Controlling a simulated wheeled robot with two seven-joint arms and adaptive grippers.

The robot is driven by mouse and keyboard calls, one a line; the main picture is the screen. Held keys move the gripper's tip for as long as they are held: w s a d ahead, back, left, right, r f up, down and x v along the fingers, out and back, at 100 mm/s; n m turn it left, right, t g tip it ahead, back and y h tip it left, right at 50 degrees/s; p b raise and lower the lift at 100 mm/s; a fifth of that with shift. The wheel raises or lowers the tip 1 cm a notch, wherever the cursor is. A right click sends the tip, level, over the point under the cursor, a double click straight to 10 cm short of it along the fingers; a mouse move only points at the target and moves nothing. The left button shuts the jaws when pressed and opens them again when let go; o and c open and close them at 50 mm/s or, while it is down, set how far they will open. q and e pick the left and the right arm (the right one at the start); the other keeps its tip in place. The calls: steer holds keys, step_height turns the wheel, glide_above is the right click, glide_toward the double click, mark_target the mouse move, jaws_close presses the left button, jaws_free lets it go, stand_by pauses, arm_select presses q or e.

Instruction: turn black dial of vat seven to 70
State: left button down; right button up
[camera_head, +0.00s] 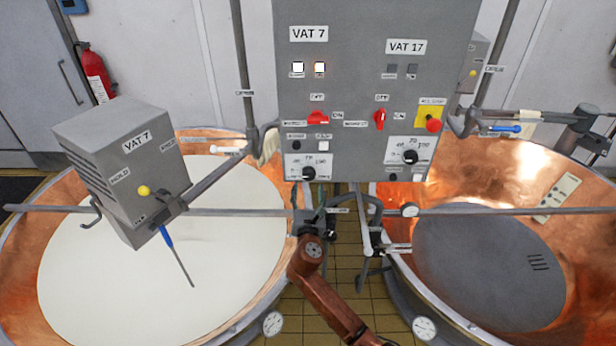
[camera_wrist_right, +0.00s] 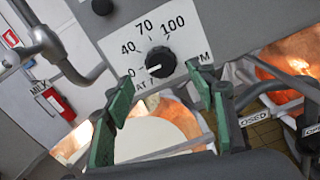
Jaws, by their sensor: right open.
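The black dial of vat seven (camera_head: 308,173) sits low on the left half of the grey control panel (camera_head: 350,90), on a white scale plate. In the right wrist view the dial (camera_wrist_right: 160,62) shows with the marks 0, 40, 70 and 100 around it. Its white pointer line is turned to the lower left, close to 0. My right gripper (camera_head: 316,207) is just below the dial in the head view. In the right wrist view my right gripper (camera_wrist_right: 161,76) is open, with its green pads on either side of the dial and nothing between them. My left gripper is out of view.
A second black dial (camera_head: 410,157) belongs to vat 17, right of a red switch (camera_head: 380,119). The vat of white liquid (camera_head: 170,250) stands left, another copper vat (camera_head: 530,180) right. A horizontal rail (camera_head: 230,212) crosses near my right gripper.

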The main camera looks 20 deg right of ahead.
mark_target(309, 177)
steer(key=shift+p+x, duration=0.5)
steer(key=shift+x, duration=2.55)
steer(key=shift+f, duration=0.1)
steer(key=c, duration=1.1)
